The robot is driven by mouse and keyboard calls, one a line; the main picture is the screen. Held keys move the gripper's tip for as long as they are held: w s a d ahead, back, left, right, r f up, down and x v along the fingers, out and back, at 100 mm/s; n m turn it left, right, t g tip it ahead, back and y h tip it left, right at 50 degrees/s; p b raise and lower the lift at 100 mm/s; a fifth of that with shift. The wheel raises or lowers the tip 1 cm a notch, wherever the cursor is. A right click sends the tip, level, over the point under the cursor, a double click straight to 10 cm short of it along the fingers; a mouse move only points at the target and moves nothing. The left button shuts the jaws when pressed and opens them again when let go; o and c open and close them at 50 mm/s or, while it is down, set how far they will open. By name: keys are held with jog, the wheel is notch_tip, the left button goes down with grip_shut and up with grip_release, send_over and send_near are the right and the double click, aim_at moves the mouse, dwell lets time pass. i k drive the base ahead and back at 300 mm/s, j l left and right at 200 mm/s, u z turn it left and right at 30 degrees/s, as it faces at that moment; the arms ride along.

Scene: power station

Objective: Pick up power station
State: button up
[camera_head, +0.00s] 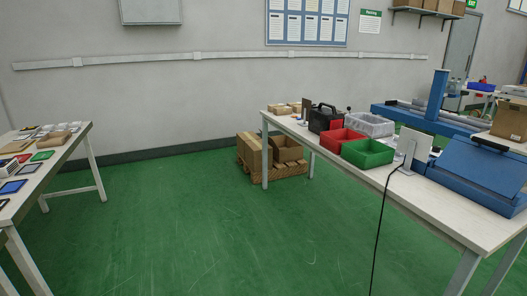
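A small dark box with a carry handle, apparently the power station (325,118), stands upright on the long white table (449,216) at the right. It sits towards the table's far end, behind and beside the red bin, which hides part of its lower side. My gripper is not in this view, and nothing is seen touching the power station.
A red bin (332,141), a green bin (367,154), a clear bin (369,125) and a blue case (482,170) share the table. A black cable (379,235) hangs from its front edge. Boxes (287,149) sit on a floor pallet. The green floor (200,230) between the tables is clear.

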aim_at(321, 120)
jog(key=i, duration=2.05)
